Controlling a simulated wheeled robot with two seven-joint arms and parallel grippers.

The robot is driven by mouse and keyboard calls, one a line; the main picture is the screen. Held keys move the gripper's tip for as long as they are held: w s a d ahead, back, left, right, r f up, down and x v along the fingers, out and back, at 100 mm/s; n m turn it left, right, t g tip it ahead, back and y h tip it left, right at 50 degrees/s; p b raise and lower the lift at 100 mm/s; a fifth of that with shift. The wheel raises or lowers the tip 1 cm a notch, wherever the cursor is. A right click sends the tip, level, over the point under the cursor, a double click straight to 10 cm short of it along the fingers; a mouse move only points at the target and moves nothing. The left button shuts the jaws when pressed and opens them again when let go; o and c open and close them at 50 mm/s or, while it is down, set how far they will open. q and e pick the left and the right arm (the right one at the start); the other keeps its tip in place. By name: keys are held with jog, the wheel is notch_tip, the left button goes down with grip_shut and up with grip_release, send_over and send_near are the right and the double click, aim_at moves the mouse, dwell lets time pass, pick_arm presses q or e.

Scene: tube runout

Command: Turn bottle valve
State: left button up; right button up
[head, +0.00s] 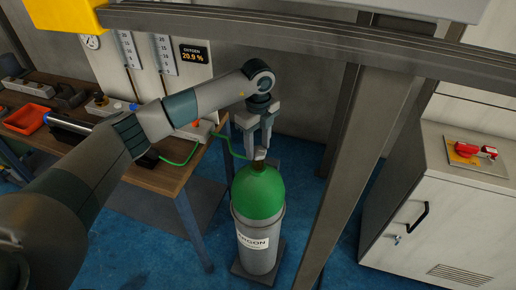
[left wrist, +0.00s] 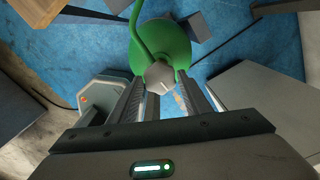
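The gas bottle (head: 259,195) stands upright on the floor, with a green shoulder, a grey body and a label ending in "RGON". Its green top also shows in the left wrist view (left wrist: 176,38). The grey valve knob (left wrist: 158,75) sits on top of the bottle, with a green hose running from the valve. My left gripper (head: 257,150) points down over the valve. In the left wrist view its two fingers (left wrist: 158,95) lie on either side of the knob; whether they touch it is hard to tell. My right gripper is in neither view.
A wooden workbench (head: 150,178) with a red tray (head: 27,119) stands left of the bottle. A grey metal post (head: 352,160) stands close on the right. A white cabinet (head: 440,215) with a red switch (head: 467,149) is farther right. Blue floor lies between.

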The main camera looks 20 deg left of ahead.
pick_arm(q)
jog(key=shift+o, duration=0.9)
jog(key=shift+r, duration=0.15)
jog(key=shift+r+p, duration=1.7)
jog(key=shift+r, duration=1.2)
